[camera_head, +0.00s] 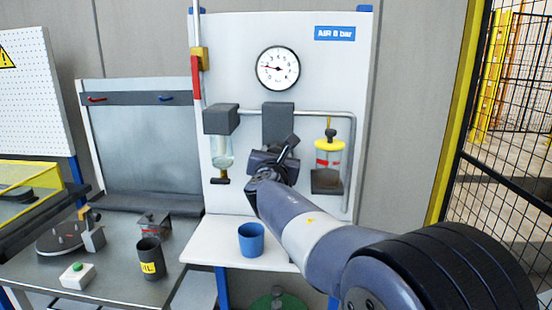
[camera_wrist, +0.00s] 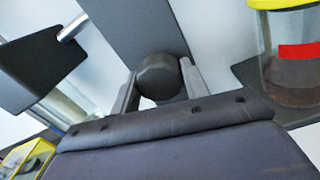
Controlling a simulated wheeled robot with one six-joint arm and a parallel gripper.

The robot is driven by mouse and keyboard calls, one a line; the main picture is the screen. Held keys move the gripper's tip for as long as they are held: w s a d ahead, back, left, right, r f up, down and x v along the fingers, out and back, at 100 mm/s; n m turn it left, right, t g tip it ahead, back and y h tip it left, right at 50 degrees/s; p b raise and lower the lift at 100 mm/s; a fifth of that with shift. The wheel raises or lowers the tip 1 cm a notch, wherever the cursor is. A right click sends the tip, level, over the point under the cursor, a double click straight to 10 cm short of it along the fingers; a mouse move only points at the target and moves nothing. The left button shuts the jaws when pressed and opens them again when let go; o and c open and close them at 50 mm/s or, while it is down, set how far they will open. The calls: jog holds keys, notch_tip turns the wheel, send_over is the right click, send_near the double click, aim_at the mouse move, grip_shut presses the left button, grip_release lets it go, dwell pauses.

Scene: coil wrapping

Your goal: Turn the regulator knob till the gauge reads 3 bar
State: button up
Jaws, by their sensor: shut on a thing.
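The round gauge (camera_head: 278,68) hangs on the white panel, with a white face and a thin needle pointing left and slightly up; its numbers are too small to read surely. The regulator is the dark grey block (camera_head: 278,122) below it on the pipe. Its dark knob (camera_wrist: 158,76) shows in the wrist view under the block. My gripper (camera_wrist: 160,88) has one finger on each side of the knob and is shut on it. In the head view my gripper (camera_head: 274,160) hides the knob.
A filter with a clear bowl (camera_head: 222,152) hangs left of the regulator. A yellow-topped lubricator (camera_head: 328,165) hangs right. A blue cup (camera_head: 251,240) stands on the white shelf (camera_head: 212,240) below my arm. A yellow-framed mesh fence stands at the right.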

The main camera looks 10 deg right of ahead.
jog(key=m+b, duration=0.4)
jog(key=shift+f, duration=0.3)
jog(key=m+b, duration=0.4)
jog(key=shift+r, duration=0.1)
jog(key=shift+r+m+b, duration=0.1)
jog(key=shift+m+b, duration=0.55)
jog(key=shift+m, duration=0.25)
jog(key=o, duration=1)
jog(key=b+v, duration=0.1)
jog(key=v, duration=1)
jog(key=shift+b, duration=0.35)
